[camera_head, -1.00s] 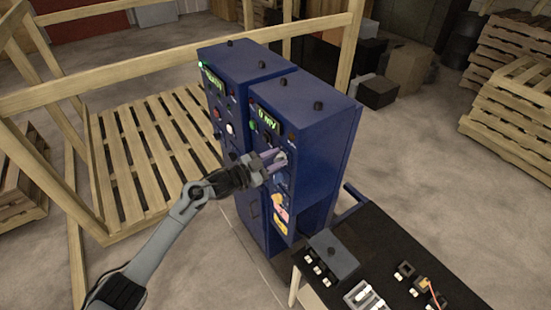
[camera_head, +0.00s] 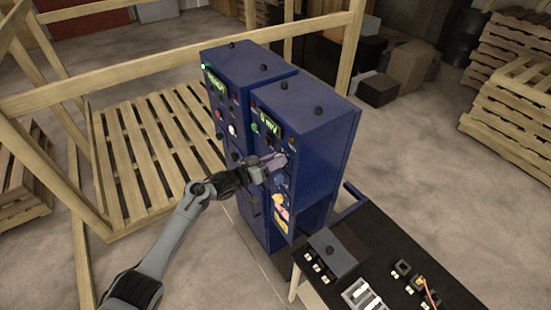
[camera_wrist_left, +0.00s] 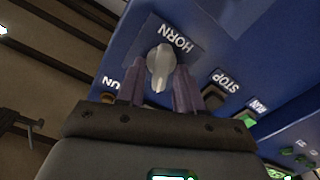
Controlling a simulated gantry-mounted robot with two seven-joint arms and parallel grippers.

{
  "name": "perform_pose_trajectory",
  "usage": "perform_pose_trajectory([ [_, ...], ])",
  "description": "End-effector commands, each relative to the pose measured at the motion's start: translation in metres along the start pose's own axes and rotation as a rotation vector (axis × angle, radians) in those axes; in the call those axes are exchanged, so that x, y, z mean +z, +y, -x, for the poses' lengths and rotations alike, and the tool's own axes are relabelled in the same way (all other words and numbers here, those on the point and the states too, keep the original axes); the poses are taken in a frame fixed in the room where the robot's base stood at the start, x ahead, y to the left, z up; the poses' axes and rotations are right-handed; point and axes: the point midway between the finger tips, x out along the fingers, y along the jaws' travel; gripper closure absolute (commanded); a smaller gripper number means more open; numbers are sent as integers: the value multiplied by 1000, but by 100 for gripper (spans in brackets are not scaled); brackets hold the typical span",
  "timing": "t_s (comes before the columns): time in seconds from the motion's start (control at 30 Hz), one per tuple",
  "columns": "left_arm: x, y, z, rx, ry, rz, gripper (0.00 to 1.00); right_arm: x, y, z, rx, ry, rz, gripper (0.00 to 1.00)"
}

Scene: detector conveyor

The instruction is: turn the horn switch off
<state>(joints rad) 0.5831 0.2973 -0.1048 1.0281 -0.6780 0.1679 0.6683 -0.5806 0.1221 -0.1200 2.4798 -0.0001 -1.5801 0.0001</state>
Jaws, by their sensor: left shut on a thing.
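The horn switch (camera_wrist_left: 160,62) is a pale grey rotary knob under the label HORN on the blue cabinet front (camera_wrist_left: 215,55). In the left wrist view the label appears upside down and the knob's pointer end is toward the gripper. My left gripper (camera_wrist_left: 160,85) has one purple-grey finger on each side of the knob and is shut on it. In the head view my left gripper (camera_head: 278,162) is at the front panel of the nearer blue cabinet (camera_head: 315,140); the fingers largely hide the knob there. My right gripper is not in view.
A second blue cabinet (camera_head: 245,60) stands beside the first.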

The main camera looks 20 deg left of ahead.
Motion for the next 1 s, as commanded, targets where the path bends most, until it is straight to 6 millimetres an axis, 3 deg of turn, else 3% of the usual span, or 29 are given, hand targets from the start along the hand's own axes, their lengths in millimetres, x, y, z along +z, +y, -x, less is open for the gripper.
perform_pose_trajectory([
  [0.3,-1,0,0,1,2,112,94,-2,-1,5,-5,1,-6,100],
  [0.8,-1,-1,0,1,1,131,94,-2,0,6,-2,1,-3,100],
  [0.83,-1,-1,0,1,1,131,61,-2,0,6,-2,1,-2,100],
  [1.0,-1,-1,0,1,1,130,58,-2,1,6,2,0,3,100],
])
